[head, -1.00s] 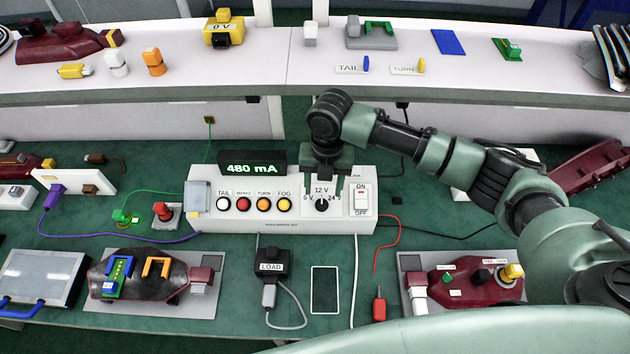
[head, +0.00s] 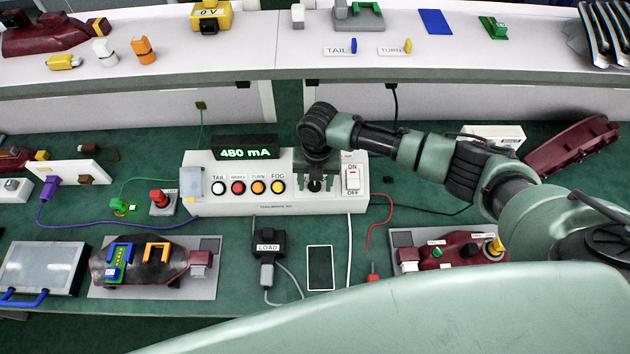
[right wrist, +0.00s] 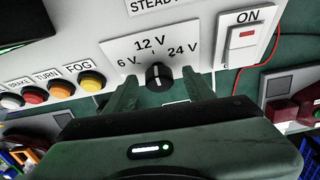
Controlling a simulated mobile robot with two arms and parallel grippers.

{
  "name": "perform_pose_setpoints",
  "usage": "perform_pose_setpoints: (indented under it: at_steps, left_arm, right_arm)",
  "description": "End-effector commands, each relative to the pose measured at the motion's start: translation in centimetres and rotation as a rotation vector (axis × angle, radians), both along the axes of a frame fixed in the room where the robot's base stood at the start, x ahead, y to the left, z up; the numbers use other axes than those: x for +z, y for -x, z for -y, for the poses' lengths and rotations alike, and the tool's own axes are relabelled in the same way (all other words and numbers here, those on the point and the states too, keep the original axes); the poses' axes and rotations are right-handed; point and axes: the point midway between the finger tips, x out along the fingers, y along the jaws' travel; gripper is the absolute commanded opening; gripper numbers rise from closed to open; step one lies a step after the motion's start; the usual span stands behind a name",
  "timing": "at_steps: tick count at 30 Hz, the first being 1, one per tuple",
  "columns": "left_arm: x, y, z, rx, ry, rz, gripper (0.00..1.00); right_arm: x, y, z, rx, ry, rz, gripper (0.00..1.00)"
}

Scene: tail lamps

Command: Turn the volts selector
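The volts selector is a black knob (right wrist: 158,76) on a white plate marked 6 V, 12 V and 24 V (right wrist: 150,45), on the front of the white test box (head: 230,200). In the right wrist view its white pointer line points up, toward 12 V. My right gripper (right wrist: 157,88) is open, with one finger on each side of the knob and a gap showing on both sides. In the head view the right gripper (head: 314,178) covers most of the selector plate; only the knob's dark lower part (head: 314,186) shows. My left gripper is not in view.
An ON/OFF rocker switch (head: 352,178) sits just right of the selector. Tail, brake, turn and fog buttons (head: 248,187) are to its left. A display (head: 245,154) reads 480 mA. A load block (head: 268,243) and lamp units lie in front on the green bench.

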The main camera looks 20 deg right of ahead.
Motion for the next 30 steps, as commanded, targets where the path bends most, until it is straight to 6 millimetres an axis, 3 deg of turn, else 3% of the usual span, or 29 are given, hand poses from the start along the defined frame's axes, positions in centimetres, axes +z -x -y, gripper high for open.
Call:
perform_pose_setpoints:
  at_steps: [1, 6, 17, 30]
  left_arm:
    - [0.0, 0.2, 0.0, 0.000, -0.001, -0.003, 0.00]
    - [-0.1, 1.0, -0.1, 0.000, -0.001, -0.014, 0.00]
    - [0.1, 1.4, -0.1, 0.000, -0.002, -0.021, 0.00]
    - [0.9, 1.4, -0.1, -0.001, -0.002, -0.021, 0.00]
  right_arm:
    - [0.0, 0.0, 0.0, 0.000, 0.000, 0.000, 0.43]
    - [0.0, 0.0, 0.0, 0.000, 0.000, 0.000, 0.00]
    - [0.1, 0.0, 0.1, -0.045, -0.025, 0.007, 0.00]
    - [0.1, 0.2, 0.4, -0.335, -0.186, 0.053, 0.00]
